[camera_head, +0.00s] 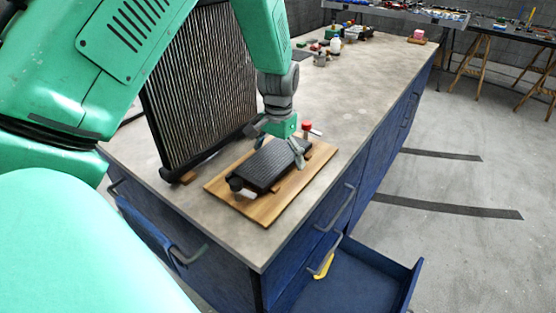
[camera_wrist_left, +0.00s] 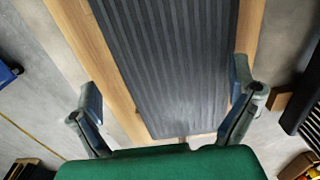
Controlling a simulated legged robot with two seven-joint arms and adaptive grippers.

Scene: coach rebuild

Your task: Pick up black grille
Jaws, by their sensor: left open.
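The black grille (camera_head: 268,164) is a dark ribbed slab lying on a wooden board (camera_head: 262,208) near the front of the workbench. It fills the middle of the left wrist view (camera_wrist_left: 165,60), where its ribs run lengthwise. My left gripper (camera_head: 278,147) is over the grille in the head view, pointing down. In the left wrist view its two fingers (camera_wrist_left: 168,110) stand wide apart on either side of the grille's near end, and nothing is gripped. I cannot tell the exact height of the fingertips. My right gripper is not in view.
A tall radiator-like panel (camera_head: 200,85) stands upright just behind the board. A small red-topped item (camera_head: 307,126) is by the board's far edge. An open blue drawer (camera_head: 365,275) juts out below the bench. Bare bench top (camera_head: 345,85) lies to the right.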

